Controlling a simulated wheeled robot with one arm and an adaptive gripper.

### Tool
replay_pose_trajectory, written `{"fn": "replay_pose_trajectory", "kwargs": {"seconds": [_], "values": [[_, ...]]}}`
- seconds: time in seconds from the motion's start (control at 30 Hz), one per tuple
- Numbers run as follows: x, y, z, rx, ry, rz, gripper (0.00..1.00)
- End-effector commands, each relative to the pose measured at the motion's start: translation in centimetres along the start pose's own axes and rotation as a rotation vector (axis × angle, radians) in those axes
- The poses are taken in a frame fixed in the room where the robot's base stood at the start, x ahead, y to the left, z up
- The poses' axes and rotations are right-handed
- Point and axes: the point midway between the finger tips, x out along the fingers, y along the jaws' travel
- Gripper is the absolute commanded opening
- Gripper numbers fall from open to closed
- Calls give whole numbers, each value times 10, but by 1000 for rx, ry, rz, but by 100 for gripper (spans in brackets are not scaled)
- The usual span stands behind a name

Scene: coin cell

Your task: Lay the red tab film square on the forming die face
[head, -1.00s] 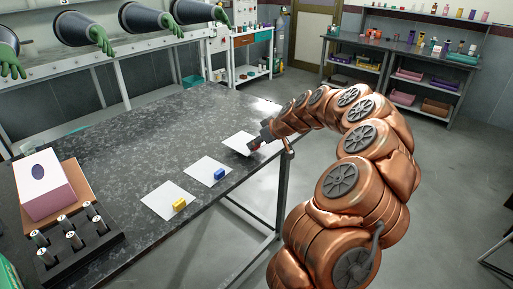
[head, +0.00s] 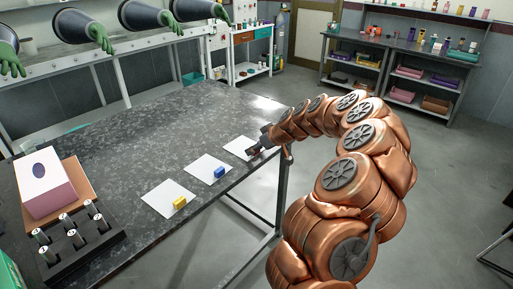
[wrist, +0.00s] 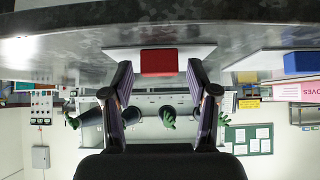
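The red block (wrist: 158,62), apparently the red tab film, rests on a white sheet (wrist: 112,55) in the wrist view, which looks upside down. In the head view my gripper hides it. My gripper (wrist: 159,72) is open, with one finger on each side of the red block and a gap on both sides. In the head view my gripper (head: 253,152) is low over the farthest white sheet (head: 236,146). A pink block with a white top and dark oval (head: 41,185), possibly the forming die, stands on a brown board (head: 82,192) at the table's left.
A blue block (head: 219,172) and a yellow block (head: 180,202) lie on white sheets along the table's right edge. A black rack (head: 103,245) with several cylinders stands front left, beside the pink block. The middle of the dark table (head: 140,145) is clear.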

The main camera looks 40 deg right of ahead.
Motion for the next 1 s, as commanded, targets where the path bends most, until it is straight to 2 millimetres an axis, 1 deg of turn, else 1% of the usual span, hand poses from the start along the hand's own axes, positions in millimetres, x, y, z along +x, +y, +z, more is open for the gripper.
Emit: {"fn": "replay_pose_trajectory", "kwargs": {"seconds": [0.27,0.43,0.47,0.67,1.0], "values": [[0,0,0,0,0,0,61],[-4,0,-4,0,0,0,61],[-6,1,-2,0,1,1,61],[-33,1,-2,-3,2,4,61],[-87,2,-2,-1,3,4,61]]}}
